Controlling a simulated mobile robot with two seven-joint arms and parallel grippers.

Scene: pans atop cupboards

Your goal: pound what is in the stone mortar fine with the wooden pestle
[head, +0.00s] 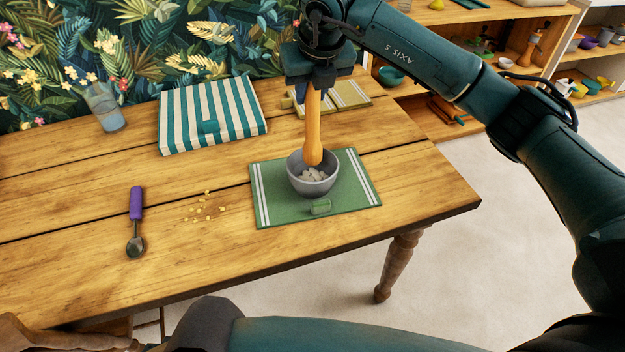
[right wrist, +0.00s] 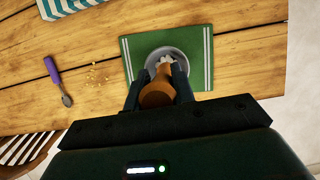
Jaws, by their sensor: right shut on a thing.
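The grey stone mortar (head: 314,184) stands upright on a green mat with white stripes (head: 275,206). Pale lumps (head: 318,173) lie in its bowl. My right gripper (head: 314,88) is above the mortar, shut on the upper end of the wooden pestle (head: 313,130). The pestle hangs nearly upright, its thick lower end inside the bowl near the lumps. I cannot tell whether it touches them. In the right wrist view the pestle (right wrist: 157,95) is between the fingers and hides part of the mortar (right wrist: 181,62). My left gripper is not in view.
A purple-handled spoon (head: 136,215) and yellow crumbs (head: 206,207) lie left of the mat. The table's left front is clear.

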